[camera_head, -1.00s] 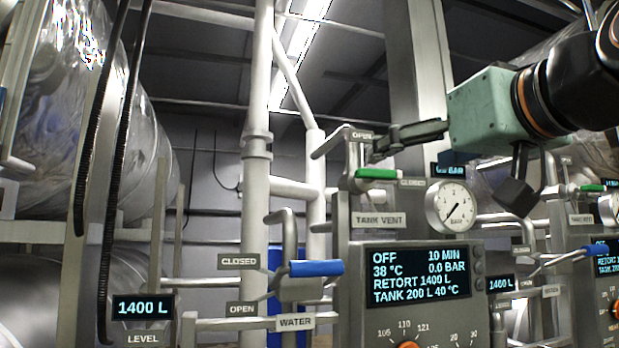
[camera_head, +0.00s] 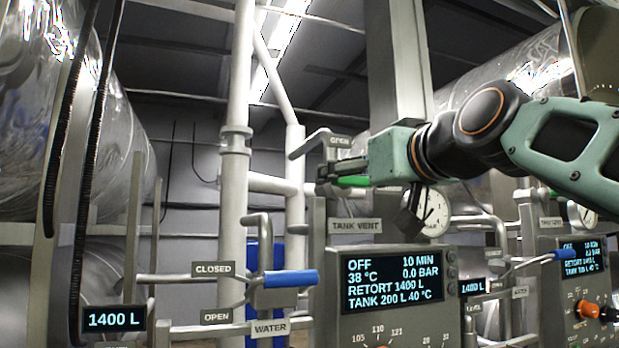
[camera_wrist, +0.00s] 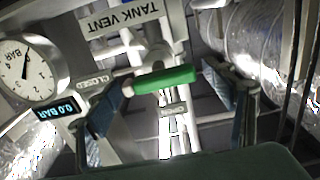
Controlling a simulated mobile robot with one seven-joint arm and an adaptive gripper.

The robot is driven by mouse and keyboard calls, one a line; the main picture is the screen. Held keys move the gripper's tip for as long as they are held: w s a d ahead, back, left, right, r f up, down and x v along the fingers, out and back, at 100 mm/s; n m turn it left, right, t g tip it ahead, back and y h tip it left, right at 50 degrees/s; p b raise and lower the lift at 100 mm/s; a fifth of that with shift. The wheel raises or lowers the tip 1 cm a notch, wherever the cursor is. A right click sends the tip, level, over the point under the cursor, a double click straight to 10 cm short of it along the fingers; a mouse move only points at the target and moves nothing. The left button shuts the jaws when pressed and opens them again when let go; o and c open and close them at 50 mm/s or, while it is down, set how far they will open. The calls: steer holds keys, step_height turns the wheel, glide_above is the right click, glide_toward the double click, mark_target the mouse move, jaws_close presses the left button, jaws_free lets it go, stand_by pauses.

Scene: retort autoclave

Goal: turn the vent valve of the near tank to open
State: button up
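The near tank's vent valve has a green handle (camera_head: 350,181), below the OPEN plate (camera_head: 340,141) and above the TANK VENT plate (camera_head: 355,226). In the wrist view the green handle (camera_wrist: 165,80) lies almost level, its left end towards the CLOSED plate (camera_wrist: 91,92). The OPEN plate (camera_wrist: 174,109) shows below it there. My gripper (camera_head: 328,172) is at the handle in the head view and hides part of it. In the wrist view my gripper (camera_wrist: 160,92) is open, with one finger on each side of the handle. I see no clear contact.
A pressure gauge (camera_head: 428,212) stands right of the valve, close to my wrist. The control panel screen (camera_head: 393,279) is below. A blue water valve handle (camera_head: 291,279) is at lower left. Upright pipes (camera_head: 235,170) stand behind. A second panel (camera_head: 583,258) is at right.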

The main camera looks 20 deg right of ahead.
steer(key=c, duration=1.1)
steer(key=n+b, duration=0.2)
steer(key=n, duration=0.1)
steer(key=shift+a+f+n, duration=0.1)
steer(key=shift+a+n, duration=0.05)
steer(key=shift+n, duration=0.25)
steer(key=n+b, duration=0.1)
steer(key=n, duration=0.3)
steer(key=shift+a+n, duration=0.1)
steer(key=shift+n, duration=0.2)
steer(key=n, duration=0.5)
steer(key=shift+b, duration=0.35)
steer(key=shift+f+n, duration=0.2)
steer(key=shift+n, duration=2.1)
steer(key=o, duration=1.2)
steer(key=shift+c, duration=0.2)
